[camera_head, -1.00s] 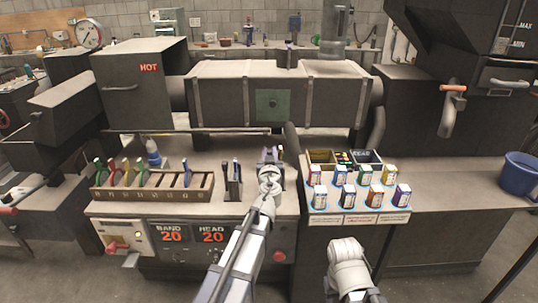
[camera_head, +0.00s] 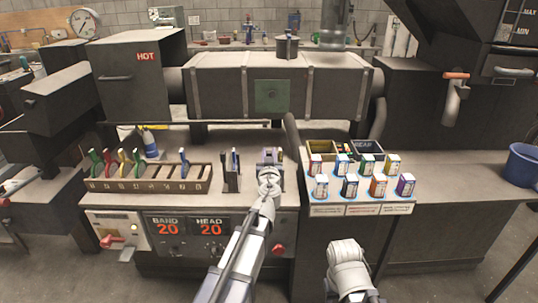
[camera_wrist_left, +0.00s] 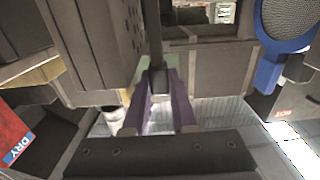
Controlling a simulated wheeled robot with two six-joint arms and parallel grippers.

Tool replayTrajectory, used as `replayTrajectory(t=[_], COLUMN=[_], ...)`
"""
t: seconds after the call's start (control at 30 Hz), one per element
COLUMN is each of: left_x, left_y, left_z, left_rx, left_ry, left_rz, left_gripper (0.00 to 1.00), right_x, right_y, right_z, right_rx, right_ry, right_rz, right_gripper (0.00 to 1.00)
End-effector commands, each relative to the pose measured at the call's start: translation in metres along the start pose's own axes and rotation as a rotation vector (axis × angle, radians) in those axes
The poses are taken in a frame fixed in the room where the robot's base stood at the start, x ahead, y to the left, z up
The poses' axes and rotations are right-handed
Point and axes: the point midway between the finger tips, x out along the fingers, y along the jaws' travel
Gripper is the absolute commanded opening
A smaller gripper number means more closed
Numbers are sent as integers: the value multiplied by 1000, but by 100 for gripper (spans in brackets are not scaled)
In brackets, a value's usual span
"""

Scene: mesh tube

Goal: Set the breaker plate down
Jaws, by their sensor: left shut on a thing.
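My left gripper (camera_head: 270,158) is over the middle of the bench, just right of a small dark holder. In the left wrist view its two purple fingers (camera_wrist_left: 166,100) are closed on a narrow dark thing (camera_wrist_left: 155,40). I cannot tell whether this is the breaker plate, because most of it is hidden or blends with the dark machine behind. No breaker plate stands out clearly in the head view. My right arm (camera_head: 348,265) shows at the bottom, but its fingers are not seen.
A slotted tool rack (camera_head: 150,178) and the dark holder (camera_head: 231,176) stand to the left. Several small labelled packs (camera_head: 350,187) stand to the right, before open bins (camera_head: 368,149). A blue bucket (camera_head: 522,165) is far right. The heavy barrel (camera_head: 225,88) spans behind.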

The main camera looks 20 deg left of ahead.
Motion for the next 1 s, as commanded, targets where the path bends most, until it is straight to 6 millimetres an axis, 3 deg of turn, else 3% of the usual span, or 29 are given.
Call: replayTrajectory(t=[0.17, 0.2, 0.47, 0.83, 1.0], left_x=[0, 0, 0, 0, -18], left_y=[0, 0, 0, 0, 0], left_z=[3, 3, 2, -2, 0], left_rx=[0, 0, 0, 0, 0], left_ry=[0, 0, 0, 0, 0], left_rz=[0, 0, 0, 0, 1], left_gripper=[0, 27, 55, 55, 55], right_x=[3, 3, 2, -2, 0], right_y=[0, 0, 0, 0, 0], right_z=[0, 0, 0, 0, 0], right_rx=[0, 0, 0, 0, 0], right_ry=[0, 0, 0, 0, 0], right_rz=[0, 0, 0, 0, 0], right_gripper=[50, 50, 50, 50, 50])
